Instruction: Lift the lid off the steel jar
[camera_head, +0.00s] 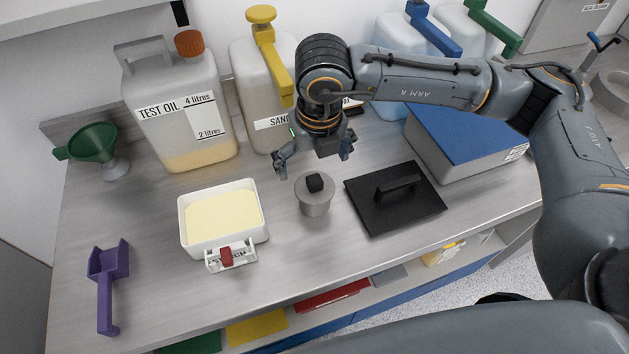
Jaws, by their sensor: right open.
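The small steel jar (316,207) stands upright near the middle of the bench. Its flat steel lid (302,187) sits on it, with a black block knob (315,182) on top. My right gripper (314,168) points down above and slightly behind the jar, with its fingers spread wide and nothing between them. The fingers look apart from the knob. My left gripper is not in view.
Left of the jar is a white tray (184,222) of pale powder. To its right lies a black plate with a handle (365,212). Behind stand the test oil jug (165,135) and a sand container (252,90). A purple scoop (105,285) and green funnel (93,145) are left.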

